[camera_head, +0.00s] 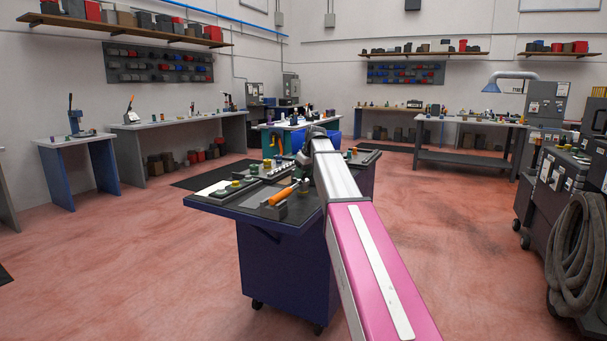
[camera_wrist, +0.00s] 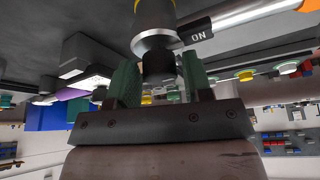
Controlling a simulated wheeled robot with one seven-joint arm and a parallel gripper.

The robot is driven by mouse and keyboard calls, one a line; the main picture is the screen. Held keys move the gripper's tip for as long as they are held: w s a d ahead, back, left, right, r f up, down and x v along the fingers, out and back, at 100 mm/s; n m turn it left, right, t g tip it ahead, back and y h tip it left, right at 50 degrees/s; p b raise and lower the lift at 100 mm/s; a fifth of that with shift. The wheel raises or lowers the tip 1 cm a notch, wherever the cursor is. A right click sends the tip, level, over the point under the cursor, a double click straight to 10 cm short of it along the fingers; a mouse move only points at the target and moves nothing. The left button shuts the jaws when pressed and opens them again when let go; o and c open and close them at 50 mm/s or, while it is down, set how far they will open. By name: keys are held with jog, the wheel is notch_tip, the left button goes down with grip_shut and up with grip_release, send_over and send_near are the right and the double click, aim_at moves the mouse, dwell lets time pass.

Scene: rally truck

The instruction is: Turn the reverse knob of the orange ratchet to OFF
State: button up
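The orange ratchet shows in the head view as an orange handle (camera_head: 283,194) lying on the cart's dark top. In the wrist view, which looks inverted, its round metal head (camera_wrist: 155,42) is close in front of my gripper. A black label reading "ON" (camera_wrist: 195,33) is beside the head. A dark knob (camera_wrist: 158,65) juts from the head toward the gripper. My gripper (camera_wrist: 160,75) has its two green fingers apart, one on each side of the knob. Slim gaps seem to show beside it; contact is not clear. In the head view my arm hides the gripper.
The dark blue wheeled cart (camera_head: 285,265) carries several other tools and panels near the ratchet. A workbench (camera_head: 468,122) stands at the back right. A machine with a coiled hose (camera_head: 577,250) stands at the right. The reddish floor is clear around the cart.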

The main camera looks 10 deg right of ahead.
jog(key=c, duration=0.6)
jog(key=shift+o, duration=0.2)
jog(key=shift+m, duration=0.3)
jog(key=m+h, duration=0.1)
jog(key=m, duration=0.2)
jog(key=m+h, duration=0.1)
jog(key=m, duration=0.2)
jog(key=shift+a+t+h, duration=0.1)
jog(key=shift+t+h, duration=0.2)
jog(key=shift+t, duration=0.1)
jog(key=m+h, duration=0.1)
jog(key=m, duration=0.2)
jog(key=m+h, duration=0.1)
jog(key=m, duration=0.2)
jog(key=shift+a+m+g, duration=0.1)
jog(key=shift+m+g, duration=0.2)
jog(key=m+g+h, duration=0.1)
jog(key=m, duration=0.3)
jog(key=shift+m+h, duration=0.3)
jog(key=shift+h, duration=0.1)
jog(key=o, duration=0.9)
